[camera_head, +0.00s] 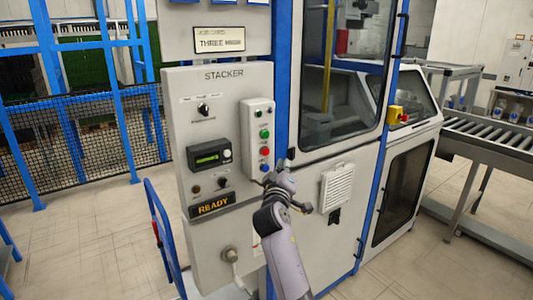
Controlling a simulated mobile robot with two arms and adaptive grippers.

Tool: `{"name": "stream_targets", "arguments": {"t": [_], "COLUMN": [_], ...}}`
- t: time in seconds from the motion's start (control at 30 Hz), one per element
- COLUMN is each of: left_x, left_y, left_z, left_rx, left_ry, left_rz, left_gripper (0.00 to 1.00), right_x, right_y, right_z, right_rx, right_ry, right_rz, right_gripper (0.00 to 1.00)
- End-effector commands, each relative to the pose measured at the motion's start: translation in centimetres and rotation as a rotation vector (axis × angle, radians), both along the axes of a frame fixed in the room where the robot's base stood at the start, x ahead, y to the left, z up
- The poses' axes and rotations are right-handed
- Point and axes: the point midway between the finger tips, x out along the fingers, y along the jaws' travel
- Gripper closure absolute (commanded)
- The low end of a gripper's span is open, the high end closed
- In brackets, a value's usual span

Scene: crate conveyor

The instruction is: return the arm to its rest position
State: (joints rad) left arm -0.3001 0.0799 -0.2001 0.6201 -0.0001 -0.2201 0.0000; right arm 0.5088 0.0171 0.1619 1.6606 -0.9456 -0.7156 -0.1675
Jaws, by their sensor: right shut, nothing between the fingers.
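My right arm comes up from the bottom middle of the head view. Its gripper (277,176) is shut with nothing in it. It shows in front of the lower right side of the stacker panel (183,150), just below a raised button box (259,108). The box has a column of coloured buttons, among them green, red and blue ones. I cannot tell whether the gripper touches the box. My left gripper is out of view.
A display reading READY (212,205) sits low on the panel. The machine cabinet (310,215) stands close behind my arm. A blue cart handle (158,215) is at left, and a roller conveyor (490,135) is at right. Floor shows free at lower left.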

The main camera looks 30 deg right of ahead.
Motion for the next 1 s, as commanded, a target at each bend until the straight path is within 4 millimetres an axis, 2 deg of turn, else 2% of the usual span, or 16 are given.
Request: {"name": "stream_targets", "arguments": {"t": [0.4,0.47,0.53,0.57,0.67,0.7,0.77,0.8,0.87,0.9,0.97,1.0], "left_x": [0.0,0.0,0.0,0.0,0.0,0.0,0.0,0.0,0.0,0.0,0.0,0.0], "left_y": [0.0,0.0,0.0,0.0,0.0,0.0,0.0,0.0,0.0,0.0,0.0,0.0], "left_z": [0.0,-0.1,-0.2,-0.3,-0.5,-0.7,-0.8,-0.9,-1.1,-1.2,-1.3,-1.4], "left_rx": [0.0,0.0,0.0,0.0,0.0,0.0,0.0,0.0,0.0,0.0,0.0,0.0], "left_ry": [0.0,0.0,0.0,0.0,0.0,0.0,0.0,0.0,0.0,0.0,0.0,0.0], "left_rz": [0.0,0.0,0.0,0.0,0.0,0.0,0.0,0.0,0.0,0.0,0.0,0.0], "left_gripper": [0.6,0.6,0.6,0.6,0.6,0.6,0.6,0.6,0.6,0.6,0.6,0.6], "right_x": [0.1,0.3,0.7,1.0,1.8,1.9,1.7,1.4,0.7,0.0,-1.3,-2.4], "right_y": [0.0,0.3,0.8,1.2,2.9,3.7,5.0,5.8,7.0,7.8,8.9,9.7], "right_z": [-0.2,-1.0,-3.3,-4.7,-10.8,-13.8,-18.3,-21.3,-25.7,-28.7,-32.9,-35.8], "right_rx": [0.001,0.005,0.018,0.026,0.066,0.088,0.122,0.147,0.186,0.214,0.257,0.285], "right_ry": [0.002,0.015,0.046,0.064,0.144,0.182,0.239,0.276,0.332,0.367,0.421,0.457], "right_rz": [0.002,0.011,0.034,0.049,0.113,0.141,0.183,0.208,0.241,0.261,0.288,0.305], "right_gripper": [1.0,1.0,1.0,1.0,1.0,1.0,1.0,1.0,1.0,1.0,1.0,1.0]}}
